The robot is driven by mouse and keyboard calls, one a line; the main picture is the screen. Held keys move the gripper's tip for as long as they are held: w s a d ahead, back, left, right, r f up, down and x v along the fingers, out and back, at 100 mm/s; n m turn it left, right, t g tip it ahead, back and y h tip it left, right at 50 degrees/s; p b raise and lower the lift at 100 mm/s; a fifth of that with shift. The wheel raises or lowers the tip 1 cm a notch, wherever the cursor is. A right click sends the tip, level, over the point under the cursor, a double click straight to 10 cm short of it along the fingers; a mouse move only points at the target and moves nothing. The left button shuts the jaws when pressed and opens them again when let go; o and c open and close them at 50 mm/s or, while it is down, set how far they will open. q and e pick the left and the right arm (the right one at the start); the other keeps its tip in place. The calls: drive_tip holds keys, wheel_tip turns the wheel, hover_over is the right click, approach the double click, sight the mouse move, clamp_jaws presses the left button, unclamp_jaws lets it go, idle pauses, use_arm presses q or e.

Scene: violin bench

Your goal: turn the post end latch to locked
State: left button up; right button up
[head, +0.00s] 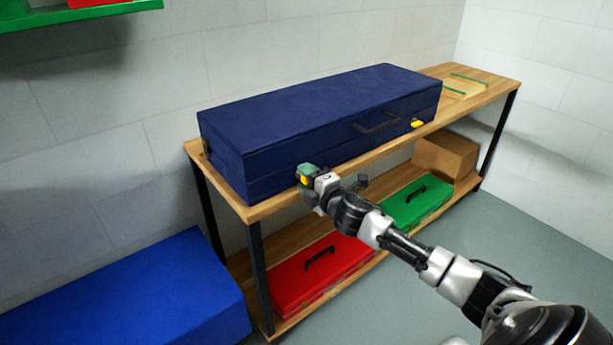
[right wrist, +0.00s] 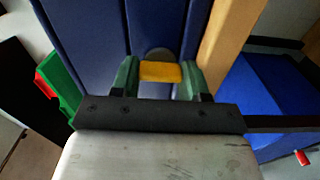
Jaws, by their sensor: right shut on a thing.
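The closed dark blue case (head: 320,105) lies on the wooden bench, its front facing me. My right gripper (head: 306,174) is at the case's front, near its left end. In the right wrist view its green fingers (right wrist: 160,78) are shut on a yellow latch (right wrist: 160,71), one finger on each side. A grey round plate (right wrist: 160,53) shows behind the latch against the blue case. In the head view the gripper mostly hides this latch. A second yellow latch (head: 418,123) shows on the front near the right end, right of the black handle (head: 377,123). My left gripper is out of view.
The bench top (head: 258,211) has a narrow bare strip in front of the case. A red case (head: 318,272), a green case (head: 417,203) and a cardboard box (head: 444,157) sit on the lower shelf. A blue box (head: 130,300) stands at the left.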

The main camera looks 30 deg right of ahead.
drive_tip(key=shift+f+n, duration=0.1)
drive_tip(key=shift+n, duration=0.2)
drive_tip(key=o, duration=0.9)
drive_tip(key=shift+a, duration=0.1)
drive_tip(key=shift+s+f, duration=0.1)
